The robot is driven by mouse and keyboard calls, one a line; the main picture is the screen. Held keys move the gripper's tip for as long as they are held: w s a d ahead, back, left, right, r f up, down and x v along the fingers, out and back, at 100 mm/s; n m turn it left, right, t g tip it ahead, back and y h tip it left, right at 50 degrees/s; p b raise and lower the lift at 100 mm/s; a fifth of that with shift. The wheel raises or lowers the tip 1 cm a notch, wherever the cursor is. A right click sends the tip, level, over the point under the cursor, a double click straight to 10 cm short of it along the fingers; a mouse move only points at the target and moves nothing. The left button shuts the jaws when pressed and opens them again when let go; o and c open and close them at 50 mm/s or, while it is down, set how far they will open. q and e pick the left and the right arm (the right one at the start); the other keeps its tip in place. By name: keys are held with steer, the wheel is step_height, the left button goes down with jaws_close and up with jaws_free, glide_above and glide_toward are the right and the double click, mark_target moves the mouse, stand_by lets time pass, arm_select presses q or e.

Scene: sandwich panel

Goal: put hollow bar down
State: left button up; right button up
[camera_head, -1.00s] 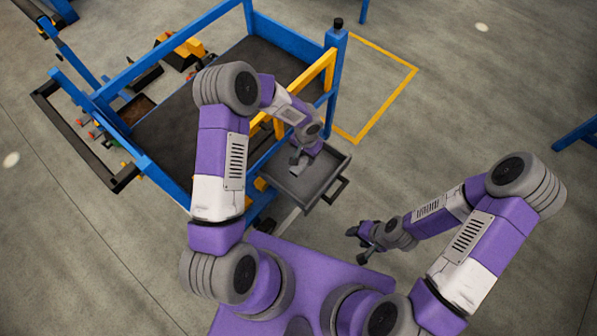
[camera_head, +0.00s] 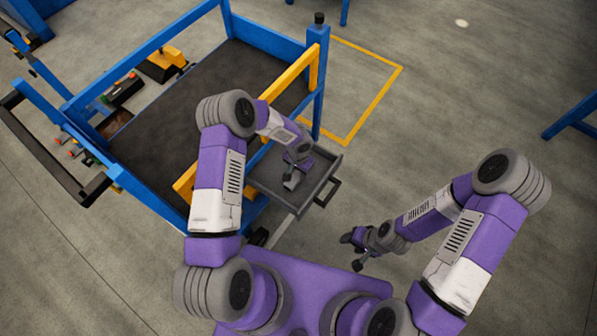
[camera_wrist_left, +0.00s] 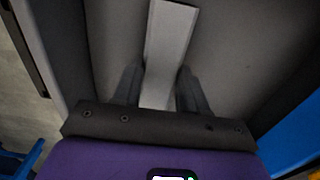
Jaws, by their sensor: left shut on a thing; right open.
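The hollow bar (camera_wrist_left: 168,40) is a light grey, flat-sided piece in the left wrist view. My left gripper (camera_wrist_left: 158,88) is shut on its near end, with one dark finger on each side. In the head view my left gripper (camera_head: 291,181) points down into the grey drawer-like tray (camera_head: 322,183) at the side of the blue cart. The bar is mostly hidden there by the gripper and arm. I cannot tell whether the bar touches the tray floor. My right gripper (camera_head: 358,247) is open and empty over the floor at the right.
The blue cart (camera_head: 318,80) has a dark deck (camera_head: 190,110) and a yellow rail (camera_head: 290,90) close to my left arm. The tray's handle (camera_head: 329,193) sticks out to the right. Open floor (camera_head: 440,110) lies right of the cart.

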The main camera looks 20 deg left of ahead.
arm_select(q)
steer(key=shift+f, duration=0.2)
steer(key=o, duration=1.2)
steer(key=shift+o, duration=0.2)
steer(key=shift+r, duration=0.25)
step_height(320, 180, up, 12)
steer(key=p, duration=0.4)
